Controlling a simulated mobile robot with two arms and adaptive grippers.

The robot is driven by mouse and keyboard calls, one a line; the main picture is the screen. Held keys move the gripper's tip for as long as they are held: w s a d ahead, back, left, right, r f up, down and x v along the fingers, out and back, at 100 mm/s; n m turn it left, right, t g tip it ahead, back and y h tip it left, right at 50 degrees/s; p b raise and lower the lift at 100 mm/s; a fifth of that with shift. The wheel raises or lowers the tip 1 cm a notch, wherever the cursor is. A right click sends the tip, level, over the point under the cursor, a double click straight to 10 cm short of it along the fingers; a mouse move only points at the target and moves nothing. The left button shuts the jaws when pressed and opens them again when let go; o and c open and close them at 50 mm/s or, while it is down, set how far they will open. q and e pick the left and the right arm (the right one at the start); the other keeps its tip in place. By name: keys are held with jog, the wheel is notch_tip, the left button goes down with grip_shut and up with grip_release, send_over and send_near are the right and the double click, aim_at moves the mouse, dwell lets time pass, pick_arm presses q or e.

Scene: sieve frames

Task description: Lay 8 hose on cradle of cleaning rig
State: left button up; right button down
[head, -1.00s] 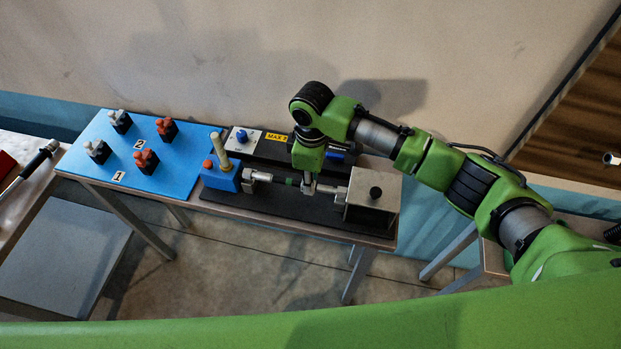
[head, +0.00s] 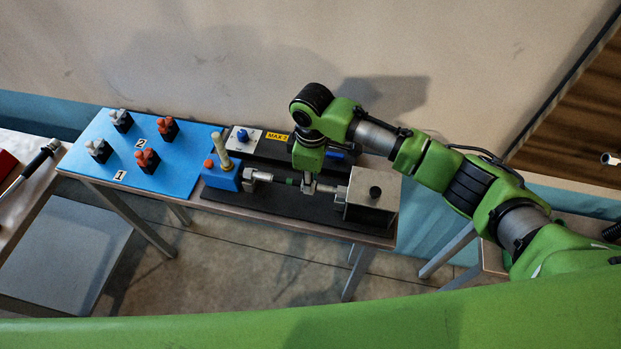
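The cleaning rig stands on a narrow table, with a black base plate (head: 268,206), a blue block (head: 220,178) at its left end and a grey metal box (head: 372,197) with a black knob at its right end. The cradle under the hose is not clearly visible. My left gripper is out of view.
A blue board (head: 185,180) left of the rig carries several grey and orange clamps and labels 1 and 2. A sign marked MAX (head: 277,137) is behind the rig. The wall (head: 200,50) is close behind. A pale table (head: 20,200) with a dark-handled tool is at far left.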

jog(key=shift+f, duration=0.4)
jog(key=c, duration=1.8)
grip_release()
notch_tip(320, 180, up, 12)
jog(key=shift+s, duration=0.1)
